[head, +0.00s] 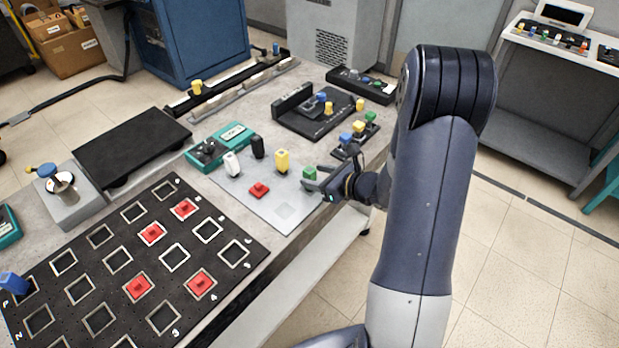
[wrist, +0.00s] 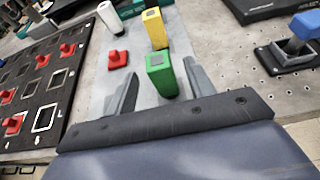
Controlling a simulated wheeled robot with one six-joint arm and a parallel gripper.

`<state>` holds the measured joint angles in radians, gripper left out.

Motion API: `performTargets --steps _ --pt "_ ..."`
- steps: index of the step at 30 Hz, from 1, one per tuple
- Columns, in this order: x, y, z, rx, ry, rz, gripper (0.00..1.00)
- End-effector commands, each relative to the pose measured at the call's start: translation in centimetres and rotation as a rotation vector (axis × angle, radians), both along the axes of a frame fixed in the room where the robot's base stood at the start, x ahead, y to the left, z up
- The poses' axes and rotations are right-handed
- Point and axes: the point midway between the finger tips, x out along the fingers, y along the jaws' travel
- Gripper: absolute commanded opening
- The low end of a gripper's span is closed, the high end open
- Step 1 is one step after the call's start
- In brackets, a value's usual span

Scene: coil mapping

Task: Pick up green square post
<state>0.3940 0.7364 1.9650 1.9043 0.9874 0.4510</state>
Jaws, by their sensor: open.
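The green square post (head: 310,173) stands upright on the light grey sheet, near its right edge. In the wrist view the green post (wrist: 161,76) stands between my two open fingers, closer to the right finger, with no clear contact. My gripper (head: 318,180) is open and low over the sheet, its fingers pointing at the post. In the wrist view my gripper (wrist: 160,85) holds nothing. The lower part of the post is partly hidden by a finger in the head view.
A yellow post (head: 282,161) stands just behind the green one. A red piece (head: 259,190), a white post (head: 232,164) and a black post (head: 257,147) share the grey sheet (head: 290,213). A black grid board (head: 213,268) lies left. Blocks on holders stand at right.

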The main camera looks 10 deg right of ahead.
Motion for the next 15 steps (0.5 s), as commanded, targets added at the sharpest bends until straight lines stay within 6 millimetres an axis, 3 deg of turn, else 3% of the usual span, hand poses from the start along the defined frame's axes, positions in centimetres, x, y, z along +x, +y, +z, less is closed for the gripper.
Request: performTargets --steps 15 --pt "3.7 2.6 -2.1 -0.001 -0.001 -0.001 0.51"
